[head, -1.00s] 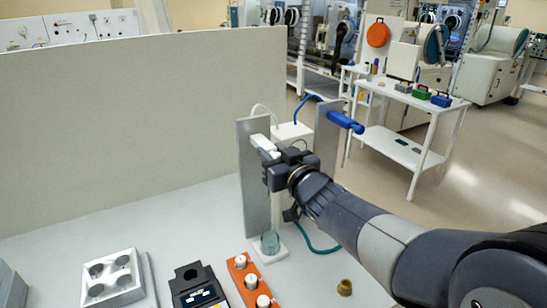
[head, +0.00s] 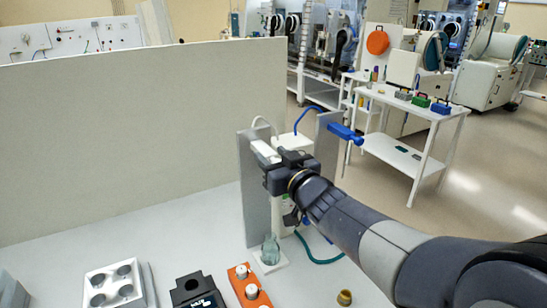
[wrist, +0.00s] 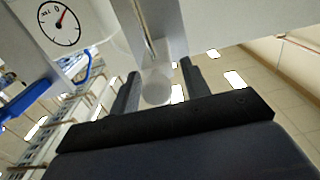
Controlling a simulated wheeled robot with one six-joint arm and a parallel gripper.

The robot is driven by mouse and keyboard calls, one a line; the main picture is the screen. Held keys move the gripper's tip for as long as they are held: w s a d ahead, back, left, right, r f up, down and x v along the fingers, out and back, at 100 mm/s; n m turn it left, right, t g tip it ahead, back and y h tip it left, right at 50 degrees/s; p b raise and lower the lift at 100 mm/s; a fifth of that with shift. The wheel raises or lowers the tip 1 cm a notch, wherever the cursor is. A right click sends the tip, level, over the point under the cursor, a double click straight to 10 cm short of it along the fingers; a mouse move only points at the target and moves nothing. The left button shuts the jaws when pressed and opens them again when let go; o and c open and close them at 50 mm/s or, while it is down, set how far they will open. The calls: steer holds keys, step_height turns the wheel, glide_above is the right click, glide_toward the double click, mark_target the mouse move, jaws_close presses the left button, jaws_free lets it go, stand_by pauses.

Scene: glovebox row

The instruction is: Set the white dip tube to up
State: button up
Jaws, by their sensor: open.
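The white dip tube's handle (head: 265,151) sticks out at the top of the left grey upright plate (head: 254,195), above a small glass beaker (head: 270,252). My gripper (head: 275,163) is at this handle, and its dark body hides part of it in the head view. In the wrist view my open gripper (wrist: 160,82) has its two fingers on either side of a pale round end (wrist: 157,90), seemingly the white handle. I cannot tell whether the fingers touch it. The tube below is mostly hidden by my arm.
A blue handle (head: 346,133) sticks out from the right plate close by. A round gauge (wrist: 60,24) shows in the wrist view. A beige panel (head: 140,130) stands at left.

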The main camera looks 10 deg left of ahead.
steer(key=v, duration=1.1)
steer(key=shift+w+a, duration=0.1)
steer(key=shift+w, duration=0.15)
steer(key=x, duration=1)
steer(key=shift+w+a+f, duration=0.1)
steer(key=shift+w+a, duration=0.05)
steer(key=shift+a, duration=0.05)
steer(key=shift+f, duration=0.25)
